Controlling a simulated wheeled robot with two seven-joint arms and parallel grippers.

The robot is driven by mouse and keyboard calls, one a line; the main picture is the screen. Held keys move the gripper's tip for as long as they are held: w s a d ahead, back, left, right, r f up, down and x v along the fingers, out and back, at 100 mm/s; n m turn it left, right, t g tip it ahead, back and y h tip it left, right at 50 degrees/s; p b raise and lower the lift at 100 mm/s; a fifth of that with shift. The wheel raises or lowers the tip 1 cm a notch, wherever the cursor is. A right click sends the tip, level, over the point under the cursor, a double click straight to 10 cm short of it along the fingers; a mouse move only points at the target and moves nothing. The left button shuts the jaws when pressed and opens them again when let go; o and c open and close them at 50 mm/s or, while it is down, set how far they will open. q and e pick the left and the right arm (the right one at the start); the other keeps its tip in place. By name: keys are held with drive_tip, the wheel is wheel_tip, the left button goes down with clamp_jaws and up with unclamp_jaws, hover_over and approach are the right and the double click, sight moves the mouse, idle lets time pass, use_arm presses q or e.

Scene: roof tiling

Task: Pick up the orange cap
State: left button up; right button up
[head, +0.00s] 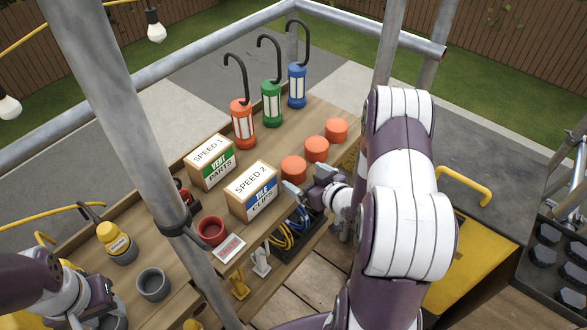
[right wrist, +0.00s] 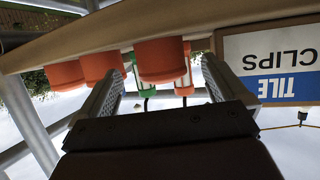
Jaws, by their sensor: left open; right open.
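Three orange caps stand in a row on the wooden bench: the nearest cap (head: 293,169), the middle cap (head: 316,149) and the far cap (head: 336,130). My right gripper (head: 308,183) is open and empty at the bench's front edge, just in front of the nearest cap. In the right wrist view, which is upside down, one cap (right wrist: 160,62) shows between the two spread fingers, beyond their tips; the other two caps show to the left. My left gripper (head: 98,308) is at the lower left, far from the caps; its fingertips are partly hidden.
The "Tile Clips" box (head: 252,191) stands close left of my right gripper, with the "Vent Parts" box (head: 211,163) behind it. Red, green and blue hooked lanterns (head: 271,102) stand behind the caps. A red cup (head: 211,231) and a metal post (head: 150,150) are further left.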

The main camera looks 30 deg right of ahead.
sight(300, 174)
drive_tip(key=x, duration=0.5)
drive_tip(key=shift+w+a+r, duration=0.1)
drive_tip(key=shift+w, duration=0.2)
drive_tip(key=c, duration=1.1)
drive_tip(key=shift+o, duration=0.2)
